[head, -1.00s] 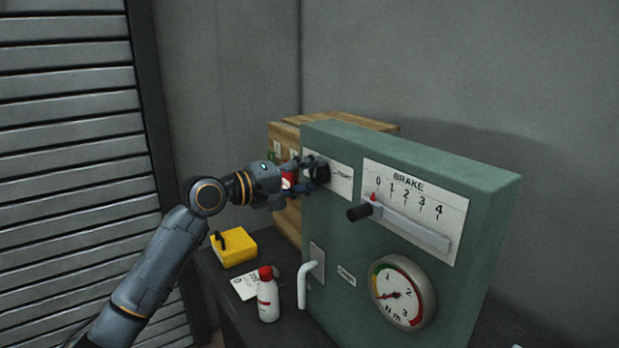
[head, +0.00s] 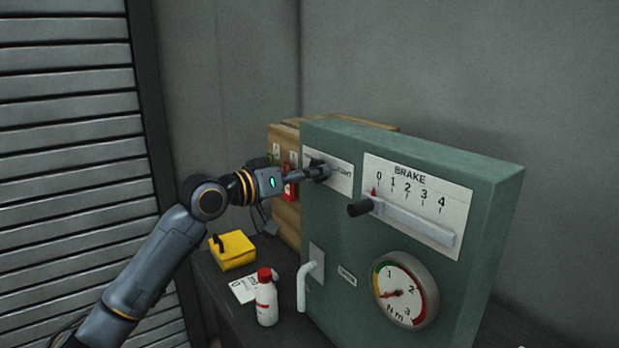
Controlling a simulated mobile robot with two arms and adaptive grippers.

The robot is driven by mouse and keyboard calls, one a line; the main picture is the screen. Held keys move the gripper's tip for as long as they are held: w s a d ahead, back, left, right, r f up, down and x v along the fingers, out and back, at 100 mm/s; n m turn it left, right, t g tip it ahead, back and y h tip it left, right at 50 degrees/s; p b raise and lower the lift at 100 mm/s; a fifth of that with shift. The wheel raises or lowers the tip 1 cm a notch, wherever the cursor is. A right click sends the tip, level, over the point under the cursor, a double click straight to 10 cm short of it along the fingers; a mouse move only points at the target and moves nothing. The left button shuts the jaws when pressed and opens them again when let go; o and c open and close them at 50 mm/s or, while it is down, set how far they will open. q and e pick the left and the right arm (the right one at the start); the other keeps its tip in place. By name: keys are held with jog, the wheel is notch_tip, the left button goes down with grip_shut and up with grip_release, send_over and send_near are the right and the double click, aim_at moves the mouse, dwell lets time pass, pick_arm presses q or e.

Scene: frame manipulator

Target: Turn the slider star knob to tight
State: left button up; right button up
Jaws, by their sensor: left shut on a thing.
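The black slider star knob (head: 319,163) sits on a white label plate (head: 343,176) at the upper left of the green panel box's front. The gripper covers most of it, so its turn angle cannot be read. The end of the word on the plate shows to its right. My left gripper (head: 312,172) reaches in from the left and is shut on the knob. My right gripper is not in view.
The green box (head: 350,230) also carries the BRAKE slider (head: 412,219) with a black handle, a round gauge (head: 404,291) and a white lever (head: 309,283). A yellow box (head: 234,251) and a red-capped bottle (head: 266,298) stand on the dark table below my arm.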

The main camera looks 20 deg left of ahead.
pick_arm(q)
jog(key=shift+f+m, duration=0.2)
jog(key=shift+m, duration=0.7)
jog(key=o, duration=1.1)
jog(key=shift+o, duration=0.2)
jog(key=shift+r, duration=0.1)
jog(key=v, duration=1.2)
jog(key=shift+d, duration=0.1)
